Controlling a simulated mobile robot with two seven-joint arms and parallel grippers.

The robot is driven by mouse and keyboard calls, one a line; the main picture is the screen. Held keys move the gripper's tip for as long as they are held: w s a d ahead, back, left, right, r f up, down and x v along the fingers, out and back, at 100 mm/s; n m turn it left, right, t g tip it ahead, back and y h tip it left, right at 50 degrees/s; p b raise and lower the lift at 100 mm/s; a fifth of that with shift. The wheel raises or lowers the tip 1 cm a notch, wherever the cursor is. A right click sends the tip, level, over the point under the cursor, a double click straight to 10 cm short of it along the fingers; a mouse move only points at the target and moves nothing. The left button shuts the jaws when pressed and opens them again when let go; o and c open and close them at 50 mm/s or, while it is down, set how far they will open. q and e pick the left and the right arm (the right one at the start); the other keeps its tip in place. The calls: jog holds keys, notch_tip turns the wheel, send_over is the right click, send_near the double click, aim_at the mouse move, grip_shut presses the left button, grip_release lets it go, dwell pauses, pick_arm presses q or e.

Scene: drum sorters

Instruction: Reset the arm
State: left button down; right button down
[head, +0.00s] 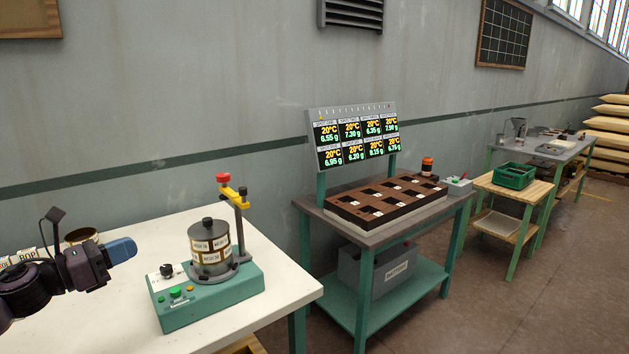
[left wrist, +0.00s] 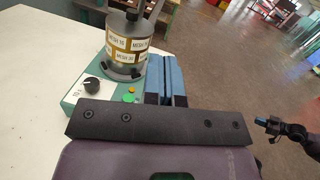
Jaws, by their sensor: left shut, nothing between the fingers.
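My left gripper (head: 120,251) is at the left of the head view, above the white table and to the left of the drum sorter. Its blue fingers are together and empty; they also show shut in the left wrist view (left wrist: 167,80). The drum sorter has a green base (head: 208,296) and a grey drum (head: 210,247) with mesh labels, standing upright, apart from the gripper. My right gripper (left wrist: 264,123) shows small at the right edge of the left wrist view, with a blue tip; whether it is open is unclear. It is not in the head view.
The white table (head: 120,325) is partly clear. A labelled round container (head: 20,258) sits at its left. To the right stand a table with a brown slotted tray (head: 390,200), a display board (head: 355,136), and a green crate (head: 514,176) on a wooden table.

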pick_arm(q)
jog(key=s+d+f+n+y, duration=0.1)
jog(key=s+f+n+y, duration=0.65)
jog(key=f+n, duration=0.5)
jog(key=s+d+f+n+y, duration=0.1)
jog(key=s+f+n+y, duration=0.65)
jog(key=n, duration=0.85)
jog(key=s+d+f+n+g+h, duration=0.1)
jog(key=s+d+f+n+g, duration=0.25)
jog(key=s, duration=0.55)
jog(key=s+d+f+n+g, duration=0.1)
jog(key=s+f+n+g, duration=0.1)
jog(key=s+n+g, duration=0.35)
jog(key=s+d+f+n+g+h, duration=0.1)
jog(key=s+d+f+n+g, duration=0.15)
jog(key=s+n, duration=0.65)
jog(key=w+f+m+t, duration=0.4)
jog(key=w+f+t, duration=0.2)
jog(key=t, duration=0.3)
jog(key=shift+w+f, duration=0.2)
jog(key=shift+f, duration=0.6)
